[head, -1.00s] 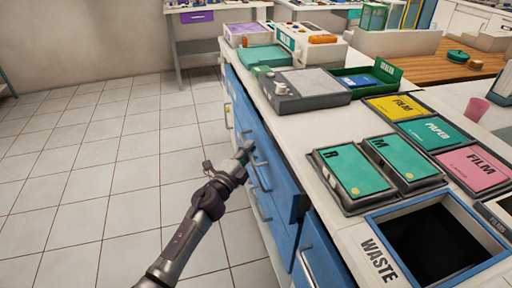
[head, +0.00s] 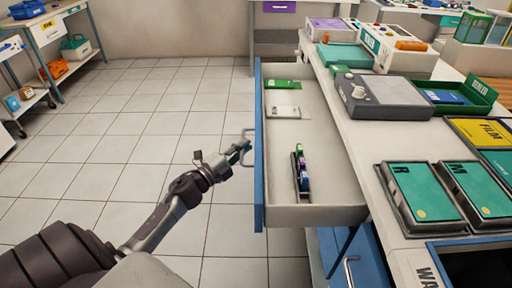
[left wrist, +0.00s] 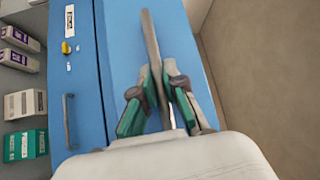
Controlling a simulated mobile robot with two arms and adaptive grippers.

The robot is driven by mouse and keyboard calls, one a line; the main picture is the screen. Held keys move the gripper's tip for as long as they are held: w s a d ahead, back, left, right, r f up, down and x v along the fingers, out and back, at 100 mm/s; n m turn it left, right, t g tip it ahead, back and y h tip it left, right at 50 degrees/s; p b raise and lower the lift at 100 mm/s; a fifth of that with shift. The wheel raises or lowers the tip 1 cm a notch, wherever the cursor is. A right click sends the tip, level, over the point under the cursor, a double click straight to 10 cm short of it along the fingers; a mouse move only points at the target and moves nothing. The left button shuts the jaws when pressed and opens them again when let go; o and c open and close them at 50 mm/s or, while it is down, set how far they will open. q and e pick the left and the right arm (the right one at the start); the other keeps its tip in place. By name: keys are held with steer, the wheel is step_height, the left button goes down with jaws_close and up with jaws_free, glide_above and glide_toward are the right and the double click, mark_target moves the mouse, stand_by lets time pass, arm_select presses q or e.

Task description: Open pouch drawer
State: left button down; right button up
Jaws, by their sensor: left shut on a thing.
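The drawer (head: 335,216) is pulled well out from the blue cabinet under the counter, toward the left. Inside it lie a green pouch (head: 283,85), a white pouch (head: 284,112) and a small dark rack (head: 300,172) with coloured items. My left gripper (head: 238,155) is shut on the drawer's handle (head: 247,146), at the outer face of the blue drawer front (head: 259,150). In the left wrist view the fingers (left wrist: 157,98) close around the grey handle bar (left wrist: 151,40). My right gripper is not in view.
The counter (head: 375,165) holds a grey device (head: 385,97), a green tray (head: 470,97) and teal R and M boxes. Another blue drawer (head: 350,255) is below. Tiled floor (head: 140,120) at left is clear. Shelving carts stand at far left.

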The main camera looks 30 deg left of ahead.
arm_select(q)
steer(key=shift+s+a, duration=0.2)
steer(key=shift+a, duration=0.05)
steer(key=c, duration=1.2)
jaws_free()
steer(key=v, duration=1.2)
